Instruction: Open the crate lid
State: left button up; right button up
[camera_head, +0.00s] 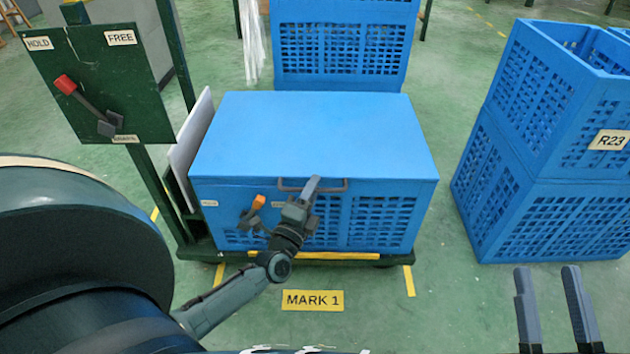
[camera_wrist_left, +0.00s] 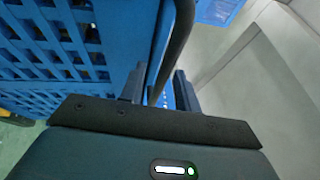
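A blue crate with a flat closed lid (camera_head: 315,135) stands on a green cart in the middle of the head view. A dark handle bar (camera_head: 335,186) runs along the lid's front edge. My left gripper (camera_head: 312,188) is at this handle. In the left wrist view the handle (camera_wrist_left: 176,45) passes between the two fingers of my left gripper (camera_wrist_left: 160,90), which stand apart with a gap showing. An orange-tipped latch lever (camera_head: 258,202) sits on the crate front, left of the gripper. My right gripper (camera_head: 550,290) is open and empty at the lower right, far from the crate.
A green panel with a red-tipped lever (camera_head: 66,85) and HOLD and FREE labels stands at the left. Stacked blue crates (camera_head: 540,150) stand at the right, and another crate (camera_head: 340,50) behind. Floor between the lidded crate and the right stack is clear.

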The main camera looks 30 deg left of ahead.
pick_arm(q)
jog(key=shift+w, duration=0.25)
grip_shut()
jog(key=shift+r, duration=0.1)
dwell(0.5)
